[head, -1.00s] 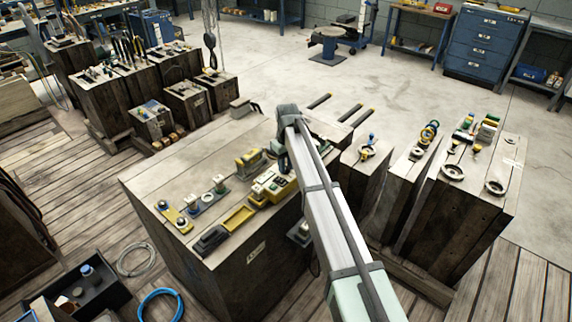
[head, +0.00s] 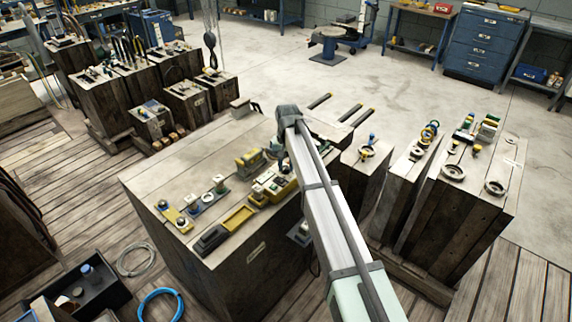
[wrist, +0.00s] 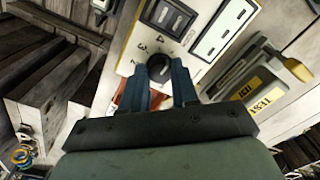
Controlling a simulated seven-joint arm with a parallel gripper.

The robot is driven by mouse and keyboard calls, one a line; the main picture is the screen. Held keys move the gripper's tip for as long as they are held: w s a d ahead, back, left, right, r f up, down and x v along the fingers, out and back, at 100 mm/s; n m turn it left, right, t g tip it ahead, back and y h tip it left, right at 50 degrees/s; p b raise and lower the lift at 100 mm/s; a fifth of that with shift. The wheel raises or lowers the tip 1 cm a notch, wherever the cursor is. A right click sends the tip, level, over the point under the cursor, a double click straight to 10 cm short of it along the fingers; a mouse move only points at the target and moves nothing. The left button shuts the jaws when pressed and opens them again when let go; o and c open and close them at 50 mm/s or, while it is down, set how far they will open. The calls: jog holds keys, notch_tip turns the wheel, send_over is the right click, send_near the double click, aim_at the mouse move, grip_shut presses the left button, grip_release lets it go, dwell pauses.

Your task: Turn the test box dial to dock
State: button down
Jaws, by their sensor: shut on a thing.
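The test box shows in the wrist view as a cream panel (wrist: 133,52) with a round black dial (wrist: 159,68). Printed digits, among them 2, 3 and 4, curve around the dial's left and upper side. My gripper (wrist: 171,77) has its two blue fingers on either side of the dial, shut on it. The fingers and the gripper body hide the lower part of the panel. I cannot read the dial's pointer, and no "dock" mark is legible. In the head view, my arm partly covers the gripper and the devices on the wooden block.
A grey device with a yellow label (wrist: 257,92) stands close on the right.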

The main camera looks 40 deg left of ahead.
aim_at(287, 168)
jog(key=shift+m, duration=0.6)
jog(key=c, duration=0.8)
grip_release()
jog(key=shift+c, duration=0.2)
jog(key=shift+r, duration=0.15)
notch_tip(287, 168, up, 14)
jog(key=shift+d+f, duration=0.15)
jog(key=shift+f, duration=0.05)
jog(key=shift+w, duration=0.1)
